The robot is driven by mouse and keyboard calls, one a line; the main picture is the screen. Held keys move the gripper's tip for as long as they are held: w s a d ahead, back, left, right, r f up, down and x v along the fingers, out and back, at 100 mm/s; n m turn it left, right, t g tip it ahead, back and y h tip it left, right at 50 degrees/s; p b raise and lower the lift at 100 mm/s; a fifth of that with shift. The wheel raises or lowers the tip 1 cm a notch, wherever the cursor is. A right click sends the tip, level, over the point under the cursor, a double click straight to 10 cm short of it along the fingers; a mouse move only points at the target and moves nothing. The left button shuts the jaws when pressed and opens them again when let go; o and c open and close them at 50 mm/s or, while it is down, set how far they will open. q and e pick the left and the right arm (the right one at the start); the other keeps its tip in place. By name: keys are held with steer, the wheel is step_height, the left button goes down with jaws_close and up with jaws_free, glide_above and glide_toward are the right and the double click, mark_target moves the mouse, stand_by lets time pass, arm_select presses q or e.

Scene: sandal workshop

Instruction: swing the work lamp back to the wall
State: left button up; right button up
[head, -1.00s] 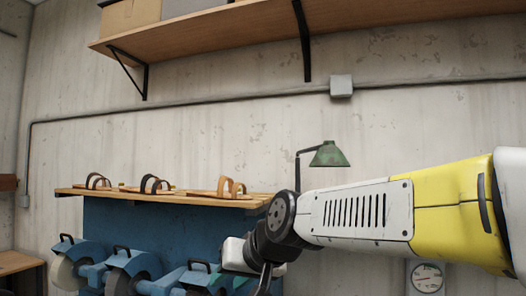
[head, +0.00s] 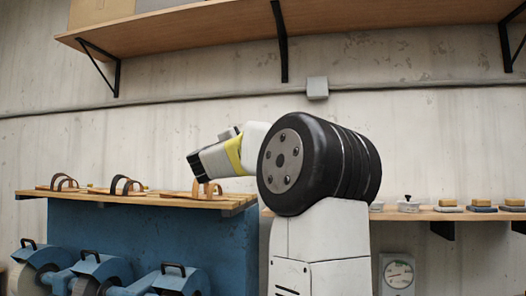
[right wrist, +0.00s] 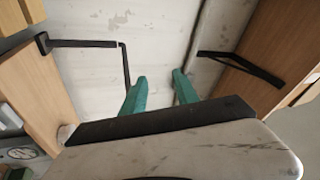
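The work lamp's dark post (right wrist: 82,43) rises from the lower shelf in the right wrist view, which is turned sideways. Its thin arm (right wrist: 125,68) bends off the post's top and ends behind a finger of my right gripper. The green shade is not visible. My right gripper (right wrist: 159,75) has its two teal fingers apart, with bare wall between them. I cannot tell whether it touches the lamp. In the head view my right arm hides the lamp, and the fingers cannot be made out. My left gripper is in neither view.
A blue bench (head: 150,240) with sandals (head: 122,186) on its top board and grinders (head: 100,270) in front stands at left. A wall shelf (head: 190,35) hangs above. A lower shelf (head: 425,214) holds small items, with a dial (head: 398,271) below it.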

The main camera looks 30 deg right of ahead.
steer(key=s+d+f+m+g+h, duration=0.1)
steer(key=d+m+g, duration=0.2)
steer(key=d+g, duration=0.1)
steer(key=s+d+f+m+g+h, duration=0.1)
steer(key=d+m+g, duration=0.2)
steer(key=d, duration=0.1)
steer(key=s+d+f+m+g+h, duration=0.1)
steer(key=d+m+g, duration=0.2)
steer(key=d+g, duration=0.1)
steer(key=shift+s+d+g, duration=0.2)
steer(key=shift+d+g, duration=0.1)
steer(key=shift+d, duration=0.25)
jaws_close()
stand_by(0.8)
